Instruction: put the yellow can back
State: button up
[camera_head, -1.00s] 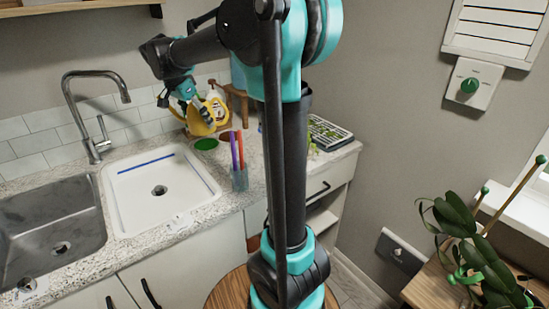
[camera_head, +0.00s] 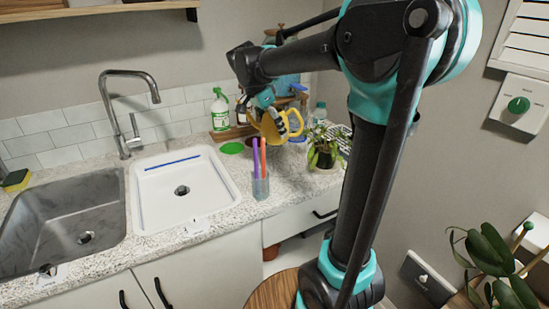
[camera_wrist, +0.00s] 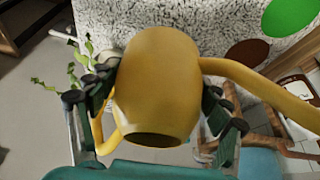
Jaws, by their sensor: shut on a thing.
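The yellow can (camera_head: 268,127) is a watering can with a loop handle and a spout. My gripper (camera_head: 274,112) is shut on it and holds it above the back of the counter, right of a green disc (camera_head: 232,148). In the wrist view the can's body (camera_wrist: 158,80) sits between the two fingers of my gripper (camera_wrist: 160,105), tilted. A long yellow arm of the can reaches right. The wrist view also shows the green disc (camera_wrist: 290,16) and a dark brown disc (camera_wrist: 247,53) on the speckled counter, both apart from the can.
A cup (camera_head: 261,187) with purple and orange sticks stands in front of the can. A potted plant (camera_head: 324,152) stands to its right. A spray bottle (camera_head: 220,112) stands behind, left. The white sink (camera_head: 180,190) and steel sink (camera_head: 70,220) lie left.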

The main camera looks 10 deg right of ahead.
aim_at(263, 136)
notch_tip(263, 136, down, 12)
jog(key=shift+a+r, duration=0.1)
jog(key=shift+r, duration=0.05)
dwell(0.3)
jog(key=o, duration=1.7)
jog(key=shift+o, duration=0.2)
jog(key=v, duration=1.2)
jog(key=shift+s, duration=0.15)
